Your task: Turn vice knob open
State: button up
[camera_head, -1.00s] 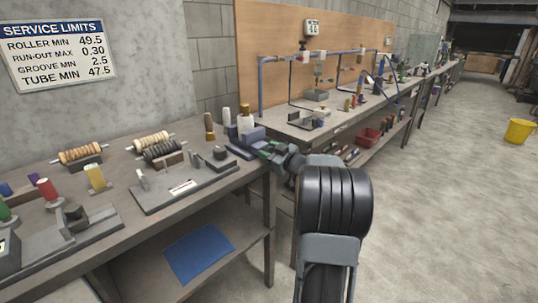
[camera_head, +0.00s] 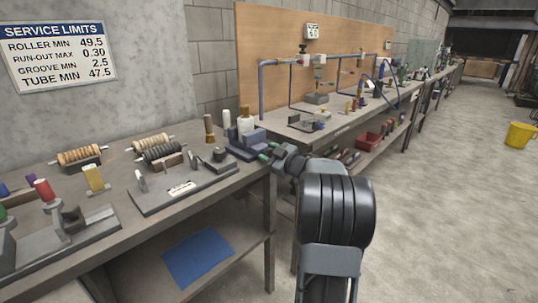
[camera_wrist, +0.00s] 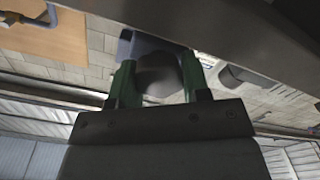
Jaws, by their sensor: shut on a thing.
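The vice (camera_head: 248,141) is a blue-grey block at the right end of the near bench, with a pale cylinder standing at it. My gripper (camera_head: 268,155) reaches its front side from the right; its green fingers show small there. In the wrist view, my gripper (camera_wrist: 158,78) has one green finger on each side of a dark round knob (camera_wrist: 158,70) and is shut on it. Part of the blue-grey vice body (camera_wrist: 136,46) shows behind the knob. The knob is hidden by my gripper in the head view.
The near bench (camera_head: 105,236) holds rollers (camera_head: 152,142), a grey fixture plate (camera_head: 160,200) and coloured cylinders. A wooden-handled tool (camera_head: 209,129) stands left of the vice. A second bench with blue pipework (camera_head: 262,90) runs behind. The floor at right is clear up to a yellow bucket (camera_head: 519,134).

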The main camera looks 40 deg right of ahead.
jog(key=o, duration=0.9)
